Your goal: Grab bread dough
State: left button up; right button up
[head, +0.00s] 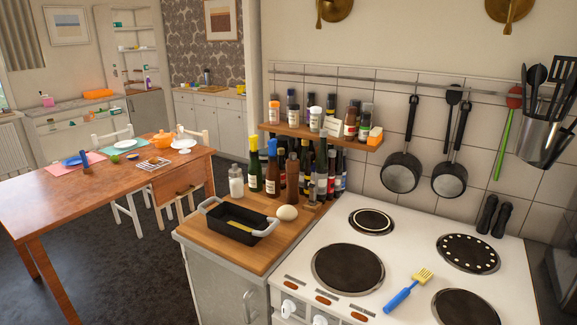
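A small, rounded, pale cream lump (287,212), which looks like the bread dough, lies on the wooden counter top (262,256). It is just right of a black loaf pan (225,229) with grey handles, close to the pan's right handle and in front of the bottles. Something yellow shows inside the pan. Neither of my grippers is in view.
Several bottles (272,172) and a white shaker (236,181) stand behind the dough, under a spice shelf (318,135). The white cooker (406,250) adjoins on the right, with a blue-handled brush (400,297) on it. A dining table (70,202) stands left.

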aim_at(287, 212)
jog(key=i+j+z, duration=0.1)
jog(key=i+z, duration=0.15)
jog(key=z, duration=0.15)
jog(key=i+j+z, duration=0.15)
jog(key=z, duration=0.2)
